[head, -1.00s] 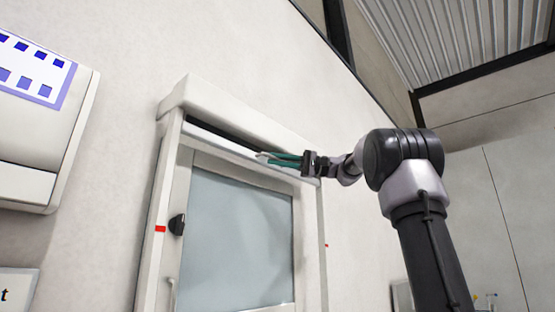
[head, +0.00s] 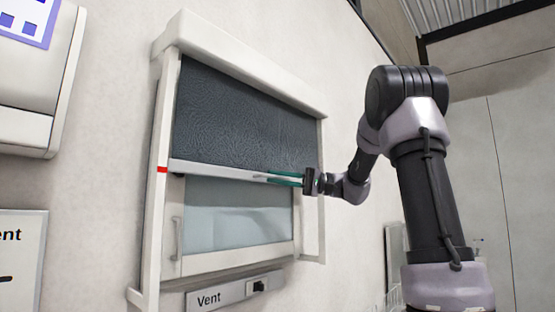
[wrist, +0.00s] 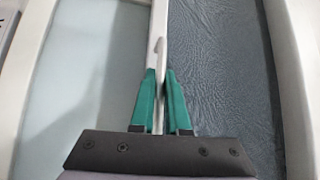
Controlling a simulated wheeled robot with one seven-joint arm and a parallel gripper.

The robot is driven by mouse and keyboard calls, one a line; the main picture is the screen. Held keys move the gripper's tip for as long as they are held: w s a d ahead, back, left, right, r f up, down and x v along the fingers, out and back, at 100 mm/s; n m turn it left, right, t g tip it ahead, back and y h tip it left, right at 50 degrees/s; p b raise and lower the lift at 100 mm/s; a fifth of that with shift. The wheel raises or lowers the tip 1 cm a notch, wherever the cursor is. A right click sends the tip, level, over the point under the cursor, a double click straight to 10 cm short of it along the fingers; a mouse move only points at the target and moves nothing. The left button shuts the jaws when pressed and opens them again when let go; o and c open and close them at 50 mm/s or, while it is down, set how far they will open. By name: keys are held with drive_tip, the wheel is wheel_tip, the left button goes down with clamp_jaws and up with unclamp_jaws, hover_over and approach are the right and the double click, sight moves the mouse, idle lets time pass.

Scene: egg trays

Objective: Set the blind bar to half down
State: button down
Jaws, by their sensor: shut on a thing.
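The blind bar (head: 215,172) is a pale horizontal bar at the lower edge of the dark textured blind (head: 240,120) in the head view. Its left end is level with, or very slightly below, the red mark (head: 162,170) on the left frame side. My gripper (head: 268,178) has teal fingers closed on the bar right of its middle. In the wrist view the bar (wrist: 158,50) runs between the two fingers (wrist: 160,95), with the blind on the right and glass on the left. The fingers hide a short part of the bar.
The pale window frame (head: 150,215) surrounds the blind, with a box along its top (head: 235,62). Below the bar are frosted glass (head: 235,215) and a handle (head: 177,238). A "Vent" panel with a black switch (head: 258,286) sits under the window. A wall box (head: 35,105) is at left.

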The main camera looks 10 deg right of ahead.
drive_tip(key=shift+f, duration=0.7)
drive_tip(key=c, duration=0.9)
unclamp_jaws()
drive_tip(key=v, duration=1.1)
drive_tip(key=shift+w+r, duration=0.1)
